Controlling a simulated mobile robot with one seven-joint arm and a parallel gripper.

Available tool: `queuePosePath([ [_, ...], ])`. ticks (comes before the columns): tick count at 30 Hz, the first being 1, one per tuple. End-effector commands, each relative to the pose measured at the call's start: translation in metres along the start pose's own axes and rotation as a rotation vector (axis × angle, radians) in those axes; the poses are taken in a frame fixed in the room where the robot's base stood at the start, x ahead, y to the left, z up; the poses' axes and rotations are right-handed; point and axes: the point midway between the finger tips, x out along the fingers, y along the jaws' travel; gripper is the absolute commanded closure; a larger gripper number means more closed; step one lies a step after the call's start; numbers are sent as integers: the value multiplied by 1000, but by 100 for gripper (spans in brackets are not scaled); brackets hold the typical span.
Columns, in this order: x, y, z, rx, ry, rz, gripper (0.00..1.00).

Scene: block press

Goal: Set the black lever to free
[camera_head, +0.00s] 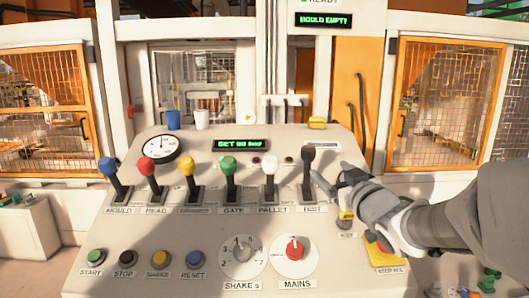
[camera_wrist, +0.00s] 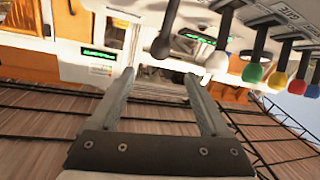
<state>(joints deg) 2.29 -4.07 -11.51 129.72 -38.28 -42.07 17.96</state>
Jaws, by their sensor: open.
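The black lever (camera_head: 308,156) is the rightmost in a row of levers on the sloped console. I see no clear contact with the lever.
The white lever (camera_head: 269,163) stands left of the black one, then green (camera_head: 228,164), yellow, red and blue. A rotary dial (camera_head: 242,256), the red mains switch (camera_head: 295,248) and several push buttons sit lower. Cups (camera_head: 202,119) and a yellow object (camera_head: 317,122) stand along the back edge.

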Motion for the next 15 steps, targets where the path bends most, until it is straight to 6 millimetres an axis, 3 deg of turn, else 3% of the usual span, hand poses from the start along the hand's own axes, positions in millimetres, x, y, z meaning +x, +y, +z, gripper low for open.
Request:
queuePosePath([
  [5,16,0,0,-1,1,-3,19],
  [15,75,0,-1,-1,0,-2,19],
])
